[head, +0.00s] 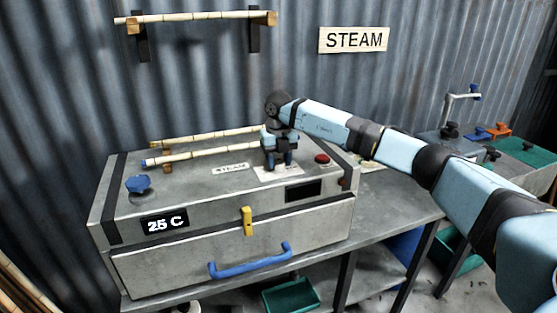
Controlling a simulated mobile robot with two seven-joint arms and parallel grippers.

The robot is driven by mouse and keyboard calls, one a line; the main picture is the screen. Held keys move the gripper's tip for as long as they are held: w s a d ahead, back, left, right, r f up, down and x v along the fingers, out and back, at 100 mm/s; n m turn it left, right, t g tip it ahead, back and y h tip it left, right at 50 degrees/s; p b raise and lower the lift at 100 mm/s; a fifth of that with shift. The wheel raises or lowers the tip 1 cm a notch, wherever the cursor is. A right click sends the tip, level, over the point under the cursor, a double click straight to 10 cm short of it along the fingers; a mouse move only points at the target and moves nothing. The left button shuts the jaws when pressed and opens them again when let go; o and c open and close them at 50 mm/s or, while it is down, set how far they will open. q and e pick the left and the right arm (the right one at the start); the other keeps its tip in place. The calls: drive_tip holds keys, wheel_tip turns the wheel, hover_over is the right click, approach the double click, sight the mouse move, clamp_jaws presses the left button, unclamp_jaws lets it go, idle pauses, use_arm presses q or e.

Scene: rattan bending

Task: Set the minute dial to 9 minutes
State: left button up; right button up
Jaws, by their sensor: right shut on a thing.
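The grey steam box (200,185) stands on the bench with a "25 C" display (165,223) at its front left. My right gripper (278,164) points down at the box's top, right of the small "STEAM" label. It is shut on the minute dial, which its fingers mostly hide. A pale dial plate (292,173) shows around the fingertips, its marks too small to read. A dark display (303,190) on the front face shows no readable number. My left gripper is not in view.
A blue knob (138,184) is at the box's top left, and a red button (322,158) is right of my gripper. Bamboo poles (200,154) lie behind. A yellow latch (247,220) and blue handle (250,264) are on the front.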

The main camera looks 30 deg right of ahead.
drive_tip(key=m, duration=0.3)
drive_tip(key=shift+r+m, duration=0.1)
drive_tip(key=shift+m, duration=0.3)
drive_tip(key=m, duration=0.3)
drive_tip(key=shift+d+m+p, duration=0.1)
drive_tip(key=shift+m+p, duration=0.2)
drive_tip(key=m, duration=0.6)
drive_tip(key=shift+m+p, duration=0.3)
drive_tip(key=shift+p, duration=0.1)
drive_tip(key=o, duration=0.9)
drive_tip(key=shift+o, duration=0.2)
